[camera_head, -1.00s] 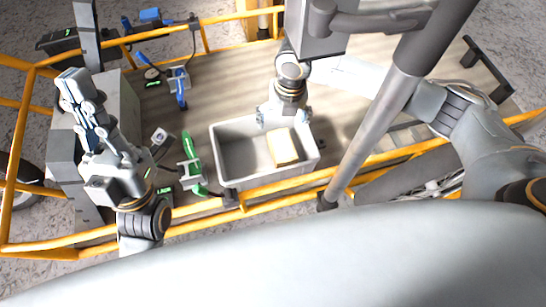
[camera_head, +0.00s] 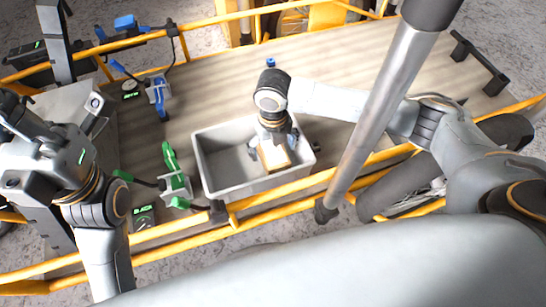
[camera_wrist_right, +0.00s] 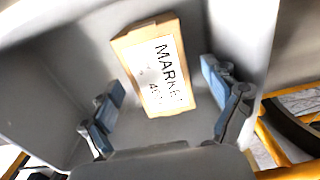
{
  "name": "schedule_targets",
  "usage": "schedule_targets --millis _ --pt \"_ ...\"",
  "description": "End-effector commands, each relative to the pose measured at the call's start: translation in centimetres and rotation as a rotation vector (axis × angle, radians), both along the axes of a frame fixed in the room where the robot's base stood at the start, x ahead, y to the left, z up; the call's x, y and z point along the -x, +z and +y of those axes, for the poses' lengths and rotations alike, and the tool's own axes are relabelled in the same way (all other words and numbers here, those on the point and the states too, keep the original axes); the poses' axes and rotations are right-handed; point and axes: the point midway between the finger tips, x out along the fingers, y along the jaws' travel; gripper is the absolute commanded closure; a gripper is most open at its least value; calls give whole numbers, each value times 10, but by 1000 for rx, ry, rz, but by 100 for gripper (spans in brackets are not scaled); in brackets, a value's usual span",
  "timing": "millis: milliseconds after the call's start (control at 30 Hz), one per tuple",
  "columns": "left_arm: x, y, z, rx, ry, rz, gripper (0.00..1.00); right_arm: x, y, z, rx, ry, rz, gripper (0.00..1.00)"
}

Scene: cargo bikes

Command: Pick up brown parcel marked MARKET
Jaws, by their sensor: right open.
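The brown parcel (camera_head: 272,161) lies in the grey bin (camera_head: 203,163), near its right end. In the right wrist view the parcel (camera_wrist_right: 128,68) shows a white label with "MARKE" readable, the rest cut off or unclear. My right gripper (camera_head: 273,149) is down over the bin, above the parcel. Its blue-grey fingers are spread, one on each side of the parcel in the wrist view, with gaps to it. Contact is not visible. My left gripper (camera_head: 48,128) is at the far left, away from the bin; its finger opening is unclear.
The bin stands on a wooden cargo deck (camera_head: 340,80) framed by yellow rails (camera_head: 280,205). A green clamp (camera_head: 174,182) is left of the bin and a blue clamp (camera_head: 158,92) farther back. A metal pole (camera_head: 385,90) rises at the right.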

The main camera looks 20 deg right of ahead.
Motion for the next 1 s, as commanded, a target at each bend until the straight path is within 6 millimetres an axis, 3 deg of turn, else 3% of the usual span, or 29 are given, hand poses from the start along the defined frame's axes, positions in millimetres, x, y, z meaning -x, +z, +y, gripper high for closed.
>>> schedule_targets --millis 33,133,467,833,1000 --pt "1 -2 0 0 1 -20 100 1 -15 0 1 0 2 12" --pt "2 2 -1 -3 2 -42 100 1 -27 0 1 0 2 12" --pt "3 8 -2 -4 3 -53 100 0 -30 0 0 0 0 12" --pt "3 7 -2 -5 2 -53 100 0 -30 0 1 -1 1 88" --pt "3 7 -2 -5 2 -53 100 0 -29 0 0 -1 -1 88"
